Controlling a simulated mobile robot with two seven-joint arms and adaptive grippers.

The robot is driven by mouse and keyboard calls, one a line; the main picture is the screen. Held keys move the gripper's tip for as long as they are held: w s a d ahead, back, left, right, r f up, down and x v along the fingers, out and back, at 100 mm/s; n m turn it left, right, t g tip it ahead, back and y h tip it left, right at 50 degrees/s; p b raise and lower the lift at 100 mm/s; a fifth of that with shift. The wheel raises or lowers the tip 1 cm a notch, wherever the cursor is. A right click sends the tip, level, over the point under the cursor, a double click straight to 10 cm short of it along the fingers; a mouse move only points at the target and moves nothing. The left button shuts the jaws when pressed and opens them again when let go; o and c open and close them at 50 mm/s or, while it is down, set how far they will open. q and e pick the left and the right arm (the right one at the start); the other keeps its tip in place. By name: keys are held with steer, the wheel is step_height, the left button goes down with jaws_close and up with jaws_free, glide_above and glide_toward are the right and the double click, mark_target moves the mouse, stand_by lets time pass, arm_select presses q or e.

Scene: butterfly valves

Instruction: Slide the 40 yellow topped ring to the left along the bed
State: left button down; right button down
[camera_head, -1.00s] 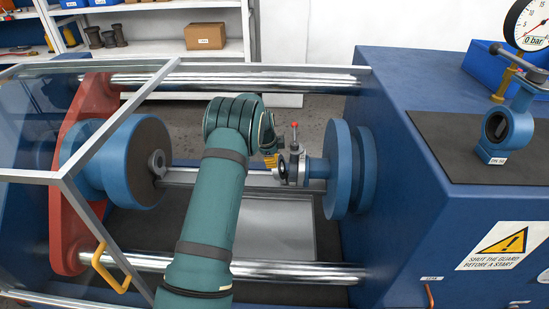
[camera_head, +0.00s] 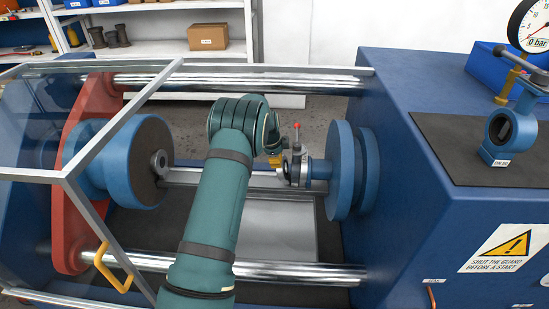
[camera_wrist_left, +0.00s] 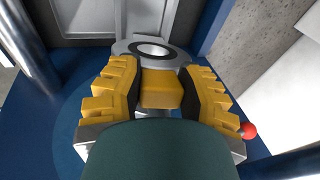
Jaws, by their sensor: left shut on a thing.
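The yellow-topped ring shows in the left wrist view as a grey ring (camera_wrist_left: 118,46) with a dark liner and an open bore. Its yellow block top (camera_wrist_left: 161,88) sits between my left gripper's two yellow ribbed fingers (camera_wrist_left: 161,92), which are shut on it. In the head view my left gripper (camera_head: 275,158) reaches down from behind my green arm to the bar-like bed (camera_head: 257,180). The ring is mostly hidden there, and its number cannot be read. My right gripper is not in view.
A lever with a red knob (camera_head: 297,126) stands just right of my gripper, by the blue right-hand flange (camera_head: 341,170). A large blue flange (camera_head: 137,162) is at the left end. Between my arm and that flange the bed looks clear. A glass guard frame (camera_head: 66,180) covers the left side.

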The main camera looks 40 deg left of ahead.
arm_select(q)
steer(key=shift+w+d+f, duration=0.15)
steer(key=shift+w+d, duration=0.25)
steer(key=shift+d, duration=0.35)
steer(key=shift+w+d+f, duration=0.1)
steer(key=shift+w+d, duration=0.25)
steer(key=shift+d, duration=0.4)
steer(key=shift+w+d+r, duration=0.15)
steer(key=shift+w+d, duration=0.15)
steer(key=shift+d, duration=0.2)
stand_by(0.3)
steer(key=c, duration=1.3)
jaws_free()
jaws_close()
steer(key=shift+s+a, duration=0.3)
steer(key=shift+a, duration=0.05)
steer(key=shift+s+a, duration=0.55)
steer(key=shift+a, duration=0.15)
steer(key=shift+s+a, duration=0.8)
steer(key=shift+a, duration=0.25)
steer(key=shift+s+a, duration=0.1)
steer(key=shift+a, duration=0.1)
steer(key=shift+w+d, duration=0.45)
steer(key=shift+d, duration=0.2)
